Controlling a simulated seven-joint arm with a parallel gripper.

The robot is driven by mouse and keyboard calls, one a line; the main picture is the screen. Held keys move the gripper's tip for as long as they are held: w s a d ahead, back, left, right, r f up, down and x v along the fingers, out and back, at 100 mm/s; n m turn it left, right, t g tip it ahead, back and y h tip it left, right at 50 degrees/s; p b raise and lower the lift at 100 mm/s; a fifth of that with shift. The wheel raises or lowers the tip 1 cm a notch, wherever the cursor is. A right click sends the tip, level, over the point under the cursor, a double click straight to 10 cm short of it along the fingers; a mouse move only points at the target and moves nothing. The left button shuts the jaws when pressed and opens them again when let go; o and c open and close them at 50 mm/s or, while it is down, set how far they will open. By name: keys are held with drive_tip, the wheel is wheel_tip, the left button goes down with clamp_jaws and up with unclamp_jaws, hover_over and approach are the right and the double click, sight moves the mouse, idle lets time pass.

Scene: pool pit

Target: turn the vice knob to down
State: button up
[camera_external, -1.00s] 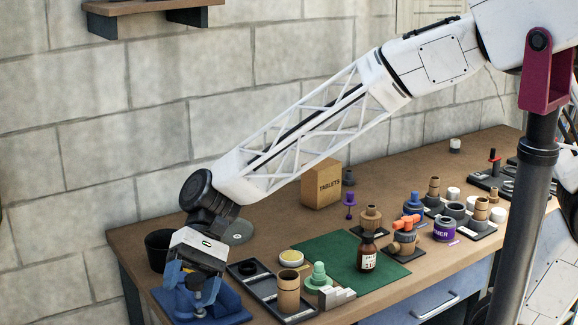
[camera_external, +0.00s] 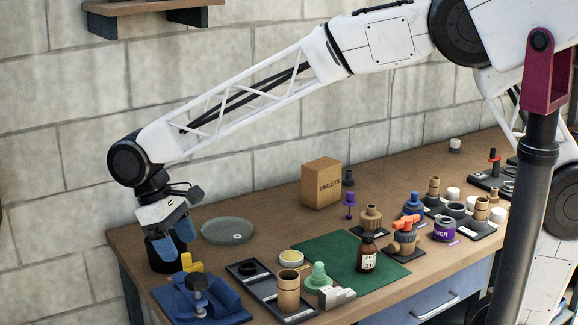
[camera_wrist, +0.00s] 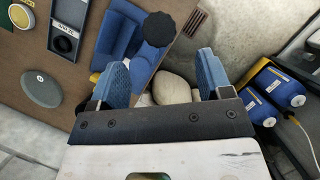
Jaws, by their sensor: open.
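The blue vice (camera_external: 228,306) stands at the near left corner of the bench in the external view. In the wrist view the black knob (camera_wrist: 158,30) lies ahead of the fingers, over the blue vice body (camera_wrist: 121,36). My gripper (camera_external: 174,240) is open and empty, above and behind the vice, apart from the knob. Its two blue fingers also show in the wrist view (camera_wrist: 162,68), spread wide. I cannot tell how far the knob is turned.
A grey disc (camera_external: 228,230) lies behind the vice. A dark tray (camera_external: 262,291) with a tan cup (camera_external: 289,290) is right of the vice.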

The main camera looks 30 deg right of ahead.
sight(195, 277)
idle(0.4)
drive_tip(key=shift+x, duration=3.95)
drive_tip(key=shift+c, duration=0.3)
drive_tip(key=c, duration=0.8)
drive_tip(key=shift+c, duration=0.2)
drive_tip(key=shift+w+m, duration=0.1)
drive_tip(key=shift+m, duration=0.3)
drive_tip(key=m+y, duration=0.1)
drive_tip(key=m, duration=0.1)
drive_tip(key=m+g+y, duration=0.1)
drive_tip(key=m, duration=0.2)
drive_tip(key=shift+d+r, duration=0.1)
drive_tip(key=shift+d, duration=0.05)
drive_tip(key=m+y, duration=0.1)
drive_tip(key=m, duration=0.2)
drive_tip(key=m+y, duration=0.1)
drive_tip(key=m, duration=0.3)
drive_tip(key=shift+y, duration=0.3)
